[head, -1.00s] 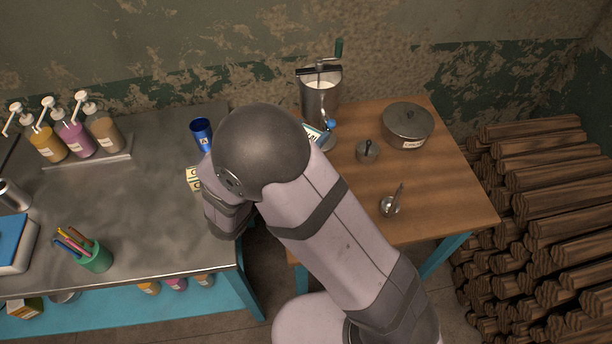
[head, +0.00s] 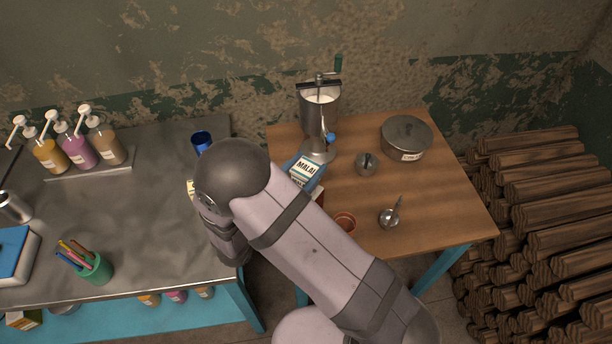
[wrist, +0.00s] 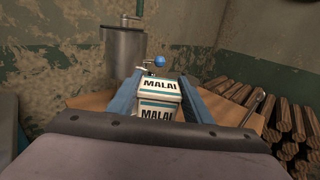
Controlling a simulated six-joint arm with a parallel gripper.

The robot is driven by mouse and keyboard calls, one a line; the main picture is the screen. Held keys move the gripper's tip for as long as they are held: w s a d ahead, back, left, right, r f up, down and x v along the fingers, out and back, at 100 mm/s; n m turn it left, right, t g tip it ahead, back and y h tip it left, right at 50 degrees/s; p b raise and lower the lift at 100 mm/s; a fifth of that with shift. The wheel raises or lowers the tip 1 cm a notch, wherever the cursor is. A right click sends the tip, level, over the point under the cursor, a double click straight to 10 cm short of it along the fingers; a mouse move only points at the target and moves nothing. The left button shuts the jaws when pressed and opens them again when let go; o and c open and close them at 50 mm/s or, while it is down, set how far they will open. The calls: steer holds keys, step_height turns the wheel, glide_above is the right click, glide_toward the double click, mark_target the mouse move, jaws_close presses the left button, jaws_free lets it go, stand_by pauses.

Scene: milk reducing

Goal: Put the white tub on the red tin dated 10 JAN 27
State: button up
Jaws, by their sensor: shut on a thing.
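The white tub (head: 304,170), with a blue band and a MALAI label, shows beside my forearm in the head view. In the wrist view the tub (wrist: 159,98) sits between the two blue fingers of my gripper (wrist: 160,90), which is shut on it. In the head view my gripper (head: 301,166) is over the left part of the wooden table, partly hidden by my arm. A reddish-brown round tin (head: 345,221) stands near the table's front edge. Another red piece (head: 319,197) shows just below the tub, mostly hidden by my arm. No date is readable on either.
A steel milk can with a crank (head: 319,112) stands close behind the tub. A lidded pot (head: 406,137), a small steel weight (head: 366,164) and a small steel cup with a handle (head: 389,218) stand to the right. The steel counter (head: 150,215) is at the left.

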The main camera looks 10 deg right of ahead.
mark_target(299, 185)
steer(key=shift+f+p, duration=0.3)
steer(key=shift+f, duration=1.5)
steer(key=shift+f, duration=0.1)
steer(key=o, duration=1.1)
steer(key=shift+a, duration=0.1)
steer(key=shift+b+v, duration=1.85)
steer(key=shift+v, duration=4.1)
